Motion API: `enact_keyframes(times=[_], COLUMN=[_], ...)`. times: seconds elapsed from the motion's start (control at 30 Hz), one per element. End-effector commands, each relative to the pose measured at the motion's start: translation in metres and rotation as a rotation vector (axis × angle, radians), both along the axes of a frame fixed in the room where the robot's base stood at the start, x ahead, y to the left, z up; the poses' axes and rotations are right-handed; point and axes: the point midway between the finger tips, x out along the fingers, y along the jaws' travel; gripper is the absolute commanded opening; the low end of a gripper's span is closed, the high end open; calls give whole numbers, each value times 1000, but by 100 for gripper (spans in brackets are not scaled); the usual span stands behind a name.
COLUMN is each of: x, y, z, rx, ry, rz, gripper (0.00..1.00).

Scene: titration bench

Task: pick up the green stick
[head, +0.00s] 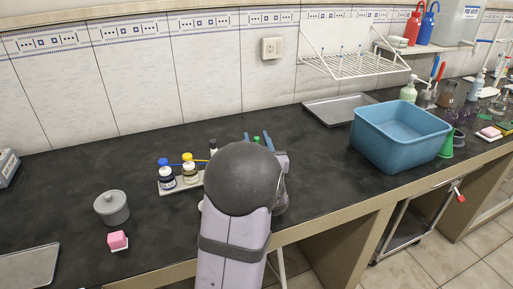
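My gripper (257,138) is over the middle of the dark bench, mostly hidden behind my own arm. Its two blue fingertips stick up past the arm, spread apart. A small green piece (257,141) shows between the fingertips, with a gap on either side. It may be the top of the green stick; its lower part is hidden behind my arm, so I cannot tell its full shape or whether it is upright.
Left of my arm, a tray (167,191) holds small bottles with blue and yellow tops. A grey lidded pot (112,207) and a pink block (118,240) stand farther left. A blue basin (400,137) and a green cone (447,146) are right. A grey tray (338,108) lies behind.

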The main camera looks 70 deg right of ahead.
Motion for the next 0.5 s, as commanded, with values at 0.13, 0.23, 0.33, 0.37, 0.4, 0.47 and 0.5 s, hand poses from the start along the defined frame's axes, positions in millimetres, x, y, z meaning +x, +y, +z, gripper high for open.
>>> enact_keyframes(times=[0.13,0.23,0.33,0.37,0.4,0.47,0.5], x=[0,0,0,0,0,0,0], y=[-1,-1,-1,-1,-1,0,0], z=[0,0,0,0,0,0,0], rx=[1,1,1,1,1,1,1], ry=[1,1,1,1,1,1,1], rz=[-1,-1,-1,-1,-1,-1,-1], gripper=[36,32,8,1,0,0,0])
